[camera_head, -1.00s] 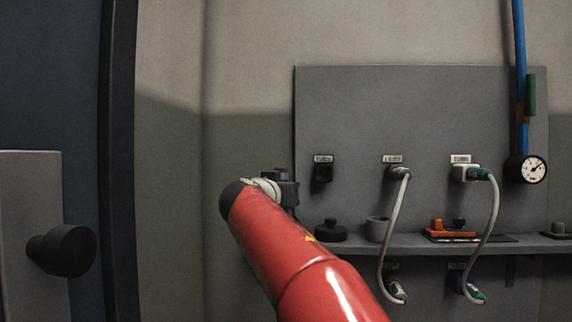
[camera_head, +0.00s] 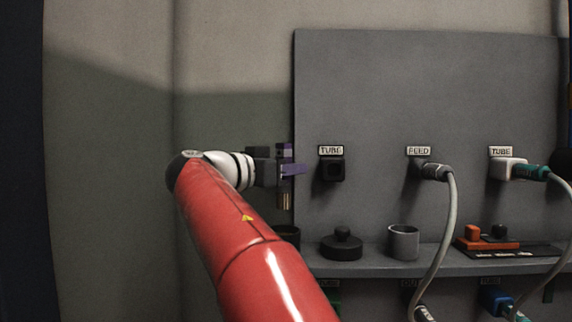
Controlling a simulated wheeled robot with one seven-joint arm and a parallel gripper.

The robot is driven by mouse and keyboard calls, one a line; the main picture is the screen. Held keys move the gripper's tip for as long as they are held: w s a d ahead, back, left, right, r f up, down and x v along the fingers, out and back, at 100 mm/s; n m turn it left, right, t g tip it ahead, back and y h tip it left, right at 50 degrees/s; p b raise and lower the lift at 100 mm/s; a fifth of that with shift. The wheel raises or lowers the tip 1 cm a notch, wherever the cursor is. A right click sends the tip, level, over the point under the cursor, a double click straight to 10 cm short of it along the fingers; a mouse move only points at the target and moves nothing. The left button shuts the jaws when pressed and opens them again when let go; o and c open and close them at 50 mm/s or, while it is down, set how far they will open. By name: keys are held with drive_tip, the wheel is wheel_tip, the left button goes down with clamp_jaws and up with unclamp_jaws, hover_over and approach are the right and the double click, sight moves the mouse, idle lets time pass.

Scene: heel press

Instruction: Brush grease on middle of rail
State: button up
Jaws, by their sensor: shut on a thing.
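My gripper (camera_head: 287,162) is at the end of my red arm, with purple parts at its fingers. It is shut on a slim upright thing, likely the brush (camera_head: 285,198), whose tan and dark lower part hangs below the fingers. The bristles and any grease on them are too small to make out. The gripper is in front of the left edge of the grey panel, above the left end of the shelf. I cannot pick out a rail with certainty in this view.
The grey panel (camera_head: 440,90) carries a black socket (camera_head: 332,169) and two plugged cables. On the shelf (camera_head: 450,265) stand a black knobbed disc (camera_head: 341,245), a grey cup (camera_head: 404,243) and an orange block (camera_head: 486,243) on a dark plate. The wall at left is bare.

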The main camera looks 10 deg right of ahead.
sight(278, 200)
drive_tip(key=shift+f+b, duration=1.3)
drive_tip(key=shift+f, duration=1.25)
drive_tip(key=shift+f+b, duration=0.6)
drive_tip(key=shift+b, duration=0.15)
idle(0.6)
drive_tip(key=shift+r, duration=0.15)
drive_tip(key=shift+r+p, duration=2.1)
drive_tip(key=shift+r, duration=1.4)
